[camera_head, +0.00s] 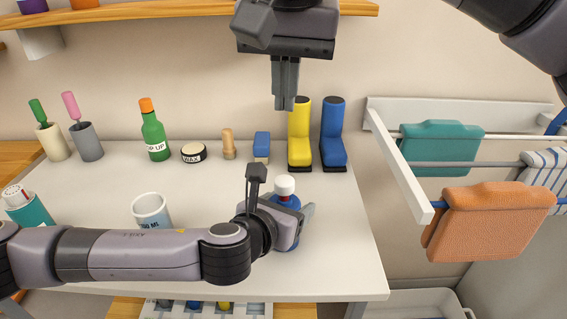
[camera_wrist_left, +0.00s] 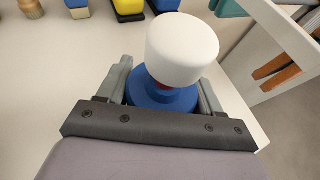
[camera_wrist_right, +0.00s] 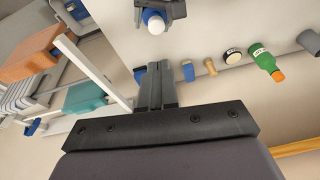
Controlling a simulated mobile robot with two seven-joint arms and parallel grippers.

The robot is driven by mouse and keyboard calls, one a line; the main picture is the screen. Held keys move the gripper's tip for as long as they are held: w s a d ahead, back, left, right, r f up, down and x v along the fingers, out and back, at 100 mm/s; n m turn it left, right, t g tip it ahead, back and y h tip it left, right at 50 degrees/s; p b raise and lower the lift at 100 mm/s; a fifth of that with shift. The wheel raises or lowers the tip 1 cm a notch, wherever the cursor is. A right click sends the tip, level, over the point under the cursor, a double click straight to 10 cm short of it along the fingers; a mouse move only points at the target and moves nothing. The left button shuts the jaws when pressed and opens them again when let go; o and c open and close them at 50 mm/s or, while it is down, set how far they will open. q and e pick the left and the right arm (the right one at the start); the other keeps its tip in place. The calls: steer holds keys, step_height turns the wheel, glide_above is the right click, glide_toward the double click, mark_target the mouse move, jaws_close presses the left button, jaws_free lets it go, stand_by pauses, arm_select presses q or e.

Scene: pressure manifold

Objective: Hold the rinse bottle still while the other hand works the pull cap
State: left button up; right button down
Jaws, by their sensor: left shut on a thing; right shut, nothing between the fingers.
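The rinse bottle (camera_head: 288,200) is blue with a white pull cap (camera_head: 285,185) and stands upright on the white table. My left gripper (camera_head: 300,222) is shut around its body; in the left wrist view the fingers sit on both sides of the blue bottle (camera_wrist_left: 160,97) below the white cap (camera_wrist_left: 182,48). A red band shows under the cap. My right gripper (camera_head: 285,106) is shut and empty, pointing down, high above and behind the bottle. The right wrist view shows its fingers (camera_wrist_right: 157,70) together and the cap (camera_wrist_right: 156,24) well apart from them.
Yellow (camera_head: 300,135) and blue boots (camera_head: 333,135) stand at the table's back right. A wax tin (camera_head: 193,153), a green bottle (camera_head: 154,138) and brushes stand further left. A white mug (camera_head: 151,210) is left of the bottle. A towel rack (camera_head: 400,165) is at right.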

steer(key=shift+s+a+r+n, duration=0.15)
steer(key=shift+r+n, duration=0.1)
steer(key=shift+n, duration=0.35)
steer(key=shift+f, duration=0.1)
glide_toward(284, 181)
steer(key=x, duration=0.5)
steer(key=shift+w+a+f, duration=0.1)
steer(key=shift+w+f, duration=0.05)
steer(key=shift+w, duration=0.35)
steer(key=shift+f, duration=0.6)
steer(key=shift+f, duration=1.15)
